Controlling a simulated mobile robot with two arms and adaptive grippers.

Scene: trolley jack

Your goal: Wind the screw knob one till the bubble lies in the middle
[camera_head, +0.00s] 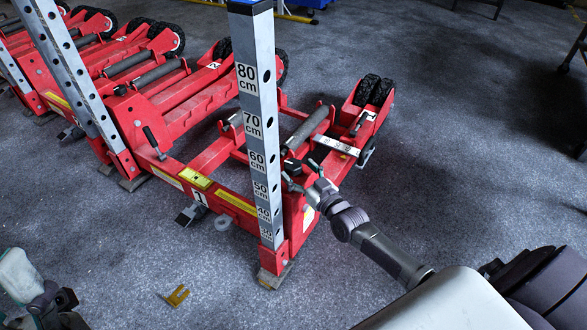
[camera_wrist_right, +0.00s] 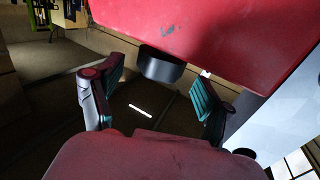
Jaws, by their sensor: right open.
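The red trolley jack (camera_head: 225,150) stands on the floor, with a plate marked 1 (camera_head: 200,197) on its near frame. A yellow block (camera_head: 196,179), apparently the level, sits on that frame; its bubble is too small to make out. My right gripper (camera_head: 302,180) is at the jack's right near corner, just right of the upright. In the right wrist view it is open (camera_wrist_right: 160,88). A black round knob (camera_wrist_right: 161,66) sits under a red part, between and slightly beyond the fingers, not gripped. My left gripper (camera_head: 68,308) is low at the left, partly cut off.
A grey post (camera_head: 257,120) with height marks rises close left of my right gripper. More red jack frames (camera_head: 75,75) stand at the left. A small yellow bracket (camera_head: 176,295) lies on the floor in front. The floor (camera_head: 460,130) at the right is mostly clear.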

